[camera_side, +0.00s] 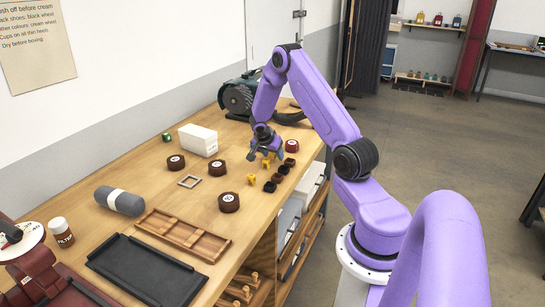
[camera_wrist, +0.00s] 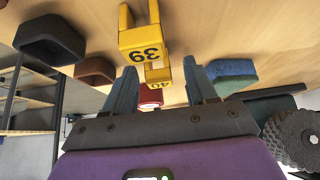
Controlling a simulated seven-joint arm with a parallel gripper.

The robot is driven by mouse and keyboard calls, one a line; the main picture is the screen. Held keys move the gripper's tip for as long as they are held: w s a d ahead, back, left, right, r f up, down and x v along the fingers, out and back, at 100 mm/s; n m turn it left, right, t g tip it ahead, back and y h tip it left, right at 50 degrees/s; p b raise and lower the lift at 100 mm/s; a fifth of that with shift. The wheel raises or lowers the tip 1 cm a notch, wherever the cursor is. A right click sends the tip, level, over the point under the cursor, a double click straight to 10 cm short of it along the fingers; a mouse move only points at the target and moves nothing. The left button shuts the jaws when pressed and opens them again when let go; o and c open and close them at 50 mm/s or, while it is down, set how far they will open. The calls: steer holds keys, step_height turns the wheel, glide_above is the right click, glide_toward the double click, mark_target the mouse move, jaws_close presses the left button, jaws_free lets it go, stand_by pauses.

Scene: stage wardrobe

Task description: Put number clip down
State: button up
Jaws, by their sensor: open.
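Two yellow number clips stand on the wooden bench. In the wrist view the larger-looking clip (camera_wrist: 140,38) reads 39, and a second clip (camera_wrist: 158,76) reading 40 shows just behind it, partly hidden. In the side view one yellow clip (camera_side: 251,179) stands clear, and the other yellow clip (camera_side: 267,162) is right below my gripper (camera_side: 262,154). My gripper is open, low over the bench. In the wrist view its fingers (camera_wrist: 161,90) are spread, with the 40 clip showing in the gap between them; contact cannot be told.
Several dark blocks (camera_side: 270,187) line the bench's front edge. A blue-green block (camera_wrist: 232,75) is beside one finger. Trays (camera_side: 148,273) lie nearer the camera.

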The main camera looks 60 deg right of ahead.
steer(key=c, duration=1)
steer(key=shift+r, duration=0.1)
jaws_close()
